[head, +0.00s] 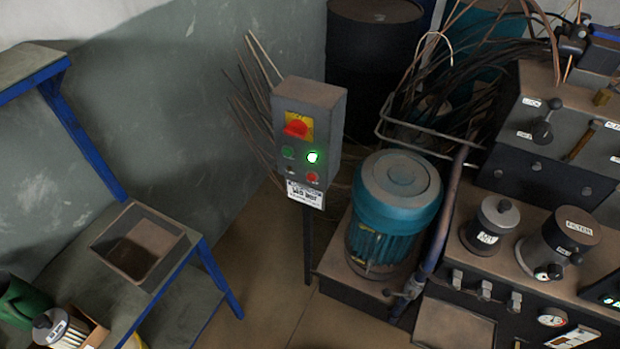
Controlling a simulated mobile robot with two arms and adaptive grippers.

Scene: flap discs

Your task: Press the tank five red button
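A grey control box (308,105) stands on a thin dark post in the middle of the head view. On its face are a red rotary switch (297,128) on a yellow plate, a dark green button (288,152), a brightly lit green light (313,157) and a small red button (313,177). A white label (305,194) hangs under the box; its text is too small to read surely, so I cannot tell whether this is tank five. Neither of my grippers is in view, and nothing covers the box's face.
A blue-framed table (205,258) with an open metal tray (172,268) stands at lower left. A teal motor (397,208) stands right of the post, beside a machine bench (515,262). Loose cables and a dark barrel (372,60) are behind. Bare floor (270,258) shows left of the post.

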